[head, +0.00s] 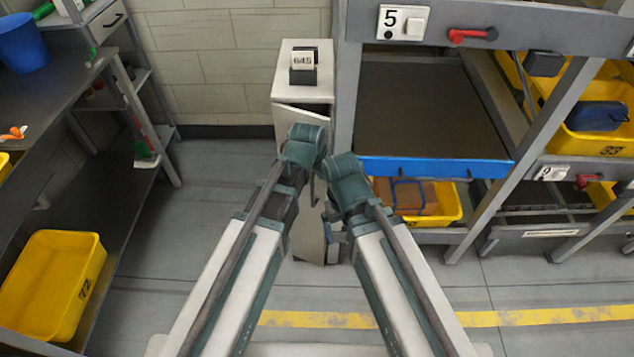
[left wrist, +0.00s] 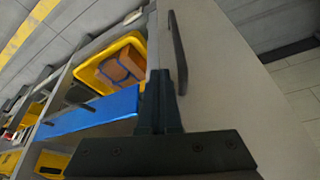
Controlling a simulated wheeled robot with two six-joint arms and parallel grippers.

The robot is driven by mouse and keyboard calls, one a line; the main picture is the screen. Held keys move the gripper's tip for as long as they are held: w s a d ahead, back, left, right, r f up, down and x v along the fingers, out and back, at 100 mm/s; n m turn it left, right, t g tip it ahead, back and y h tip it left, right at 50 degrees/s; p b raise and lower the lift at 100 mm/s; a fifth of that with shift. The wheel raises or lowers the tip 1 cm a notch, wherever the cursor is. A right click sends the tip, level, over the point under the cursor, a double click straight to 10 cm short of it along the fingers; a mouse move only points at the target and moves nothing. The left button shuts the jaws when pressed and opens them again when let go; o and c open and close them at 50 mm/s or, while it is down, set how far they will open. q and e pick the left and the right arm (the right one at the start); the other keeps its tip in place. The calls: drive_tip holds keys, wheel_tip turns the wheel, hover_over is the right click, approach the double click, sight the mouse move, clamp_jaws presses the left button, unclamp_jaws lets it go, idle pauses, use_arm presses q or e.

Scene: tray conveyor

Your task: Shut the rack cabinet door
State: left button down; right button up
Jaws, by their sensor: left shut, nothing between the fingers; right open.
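The narrow white rack cabinet (head: 290,88) stands at the middle back, beside the conveyor frame. Its pale door (head: 312,240) appears ajar, with a dark gap under the cabinet top; my arms hide much of it. In the left wrist view the door is a pale panel (left wrist: 235,75) with a dark bar handle (left wrist: 178,50). My left gripper (head: 312,190) is in front of the door; its shut, empty fingers (left wrist: 162,80) are close beside the handle, contact unclear. My right gripper (head: 336,230) is open, lower and to the right, near the door; its fingers are partly hidden.
The conveyor rack with a blue-edged shelf (head: 435,171) stands right of the cabinet, a yellow bin (head: 440,207) below it. A dark workbench (head: 50,80) with a yellow bin (head: 55,285) under it is at left. The floor between (head: 200,220) is clear.

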use_arm(q)
drive_tip(key=shift+w+d, duration=0.1)
drive_tip(key=shift+w, duration=0.05)
drive_tip(key=w+d+n+y, duration=0.1)
drive_tip(key=w+d+n, duration=0.1)
drive_tip(key=w, duration=0.4)
drive_tip(key=shift+w+d, duration=0.2)
drive_tip(key=shift+w, duration=0.05)
drive_tip(key=shift+s, duration=0.15)
